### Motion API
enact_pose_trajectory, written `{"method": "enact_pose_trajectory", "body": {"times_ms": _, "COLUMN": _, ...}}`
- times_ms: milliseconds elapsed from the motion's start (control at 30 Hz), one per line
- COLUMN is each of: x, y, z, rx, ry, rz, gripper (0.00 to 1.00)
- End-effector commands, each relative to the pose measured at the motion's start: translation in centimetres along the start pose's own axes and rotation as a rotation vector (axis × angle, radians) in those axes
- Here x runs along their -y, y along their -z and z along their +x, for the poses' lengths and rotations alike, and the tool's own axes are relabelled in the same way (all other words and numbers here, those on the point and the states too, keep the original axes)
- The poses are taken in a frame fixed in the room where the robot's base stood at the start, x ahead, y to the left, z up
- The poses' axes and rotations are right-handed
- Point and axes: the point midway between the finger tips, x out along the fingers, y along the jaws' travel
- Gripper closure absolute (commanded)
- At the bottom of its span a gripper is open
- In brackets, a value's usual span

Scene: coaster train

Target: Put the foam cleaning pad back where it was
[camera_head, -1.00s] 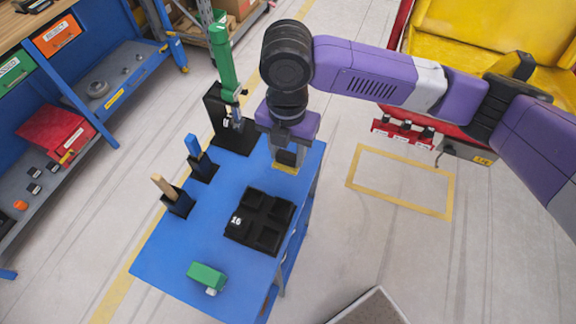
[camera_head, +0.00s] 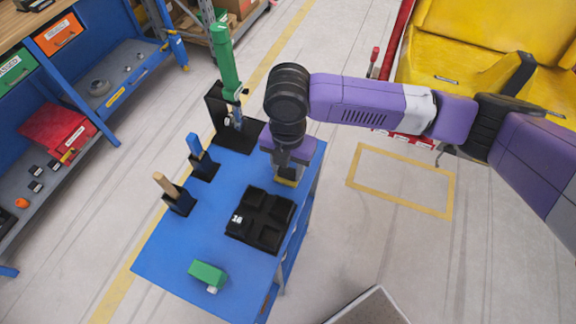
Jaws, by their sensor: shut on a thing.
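The foam cleaning pad (camera_head: 286,182) shows as a small yellow piece under my gripper (camera_head: 289,172). My gripper is shut on it, and the jaws hide most of it. The pad is at the far right part of the blue table (camera_head: 170,255), just beyond the black compartment tray (camera_head: 238,231). I cannot tell whether the pad touches the table. The tray lies flat, marked with a white number, and its visible compartments look empty.
A green tool in a black stand (camera_head: 229,75) rises left of my gripper. A blue-handled tool (camera_head: 194,145) and a wooden-handled one (camera_head: 166,185) stand in black holders. A green block (camera_head: 207,273) lies near the front. The table's middle left is clear.

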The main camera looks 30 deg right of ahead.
Motion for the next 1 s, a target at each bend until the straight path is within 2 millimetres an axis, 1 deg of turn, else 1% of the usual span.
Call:
{"method": "enact_pose_trajectory", "body": {"times_ms": 33, "x": 0.0, "y": 0.0, "z": 0.1, "rx": 0.000, "ry": 0.000, "rz": 0.000, "gripper": 0.51}}
{"method": "enact_pose_trajectory", "body": {"times_ms": 67, "x": 0.0, "y": 0.0, "z": 0.1, "rx": 0.000, "ry": 0.000, "rz": 0.000, "gripper": 0.45}}
{"method": "enact_pose_trajectory", "body": {"times_ms": 100, "x": 0.0, "y": 0.0, "z": 0.0, "rx": 0.000, "ry": 0.000, "rz": 0.000, "gripper": 0.38}}
{"method": "enact_pose_trajectory", "body": {"times_ms": 133, "x": 0.0, "y": 0.0, "z": 0.0, "rx": 0.000, "ry": 0.000, "rz": 0.000, "gripper": 0.35}}
{"method": "enact_pose_trajectory", "body": {"times_ms": 400, "x": 0.0, "y": 0.0, "z": 0.0, "rx": 0.000, "ry": 0.000, "rz": 0.000, "gripper": 0.35}}
{"method": "enact_pose_trajectory", "body": {"times_ms": 567, "x": 0.0, "y": -0.1, "z": -0.8, "rx": 0.001, "ry": -0.001, "rz": 0.000, "gripper": 0.35}}
{"method": "enact_pose_trajectory", "body": {"times_ms": 667, "x": -0.1, "y": -0.1, "z": -2.3, "rx": 0.002, "ry": -0.003, "rz": -0.002, "gripper": 0.35}}
{"method": "enact_pose_trajectory", "body": {"times_ms": 1000, "x": -0.1, "y": -0.1, "z": -9.1, "rx": 0.003, "ry": -0.002, "rz": -0.001, "gripper": 0.35}}
